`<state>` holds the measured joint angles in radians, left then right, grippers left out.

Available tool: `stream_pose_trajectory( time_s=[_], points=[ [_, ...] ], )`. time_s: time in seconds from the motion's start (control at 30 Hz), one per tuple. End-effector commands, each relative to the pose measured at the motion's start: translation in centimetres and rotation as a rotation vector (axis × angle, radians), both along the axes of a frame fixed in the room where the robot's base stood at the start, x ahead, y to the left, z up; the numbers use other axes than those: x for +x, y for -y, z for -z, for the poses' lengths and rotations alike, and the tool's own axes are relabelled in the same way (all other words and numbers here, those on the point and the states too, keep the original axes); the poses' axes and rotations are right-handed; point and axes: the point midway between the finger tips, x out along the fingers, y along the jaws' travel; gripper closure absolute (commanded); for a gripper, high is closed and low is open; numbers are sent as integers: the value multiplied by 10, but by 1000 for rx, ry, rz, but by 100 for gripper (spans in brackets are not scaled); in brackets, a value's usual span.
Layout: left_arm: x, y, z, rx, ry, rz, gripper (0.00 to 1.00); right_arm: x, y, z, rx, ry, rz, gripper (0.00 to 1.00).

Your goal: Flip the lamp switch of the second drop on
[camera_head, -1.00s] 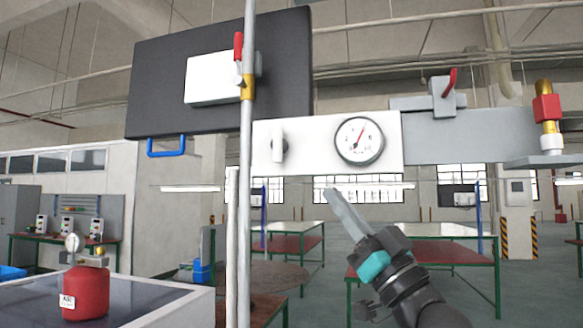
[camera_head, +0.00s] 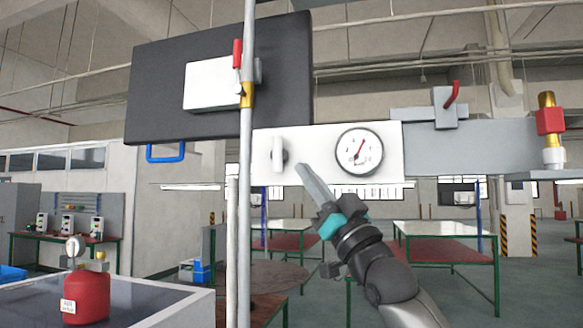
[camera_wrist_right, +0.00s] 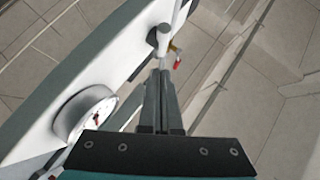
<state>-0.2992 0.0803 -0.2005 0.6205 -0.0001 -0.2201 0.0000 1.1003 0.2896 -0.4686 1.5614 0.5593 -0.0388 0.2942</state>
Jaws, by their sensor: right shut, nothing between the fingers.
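A white panel (camera_head: 325,133) carries a white upright lever-like knob (camera_head: 278,152) on its left and a round dial gauge (camera_head: 360,152) on its right. Which part is the lamp switch is not labelled. My right gripper (camera_head: 301,168) is shut and empty, its tips just right of and slightly below the knob in the head view. In the right wrist view, the shut fingers (camera_wrist_right: 160,75) point toward the knob (camera_wrist_right: 158,38), with the gauge (camera_wrist_right: 88,113) to their left. I cannot tell whether the tips touch the knob. My left gripper is not in view.
A vertical pole (camera_head: 246,200) stands left of the knob, before a dark board (camera_head: 165,95). A grey block with a red lever (camera_head: 452,93) sits at upper right. A red canister (camera_head: 87,298) stands on a lower-left bench. Workbenches stand behind.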

Motion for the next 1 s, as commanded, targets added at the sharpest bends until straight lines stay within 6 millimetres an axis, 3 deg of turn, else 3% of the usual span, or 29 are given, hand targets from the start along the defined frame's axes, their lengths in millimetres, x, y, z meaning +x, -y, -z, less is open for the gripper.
stream_pose_trajectory(
  time_s=[0.03, 0.4, 1.0],
  points=[
    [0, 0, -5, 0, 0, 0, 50, 5, -4, -10, 0, 1, 1, 100],
    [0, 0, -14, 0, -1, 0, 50, 32, -25, -6, 0, 0, 0, 100],
    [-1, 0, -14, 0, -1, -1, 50, 35, -27, -4, 9, 3, -1, 100]
  ],
)
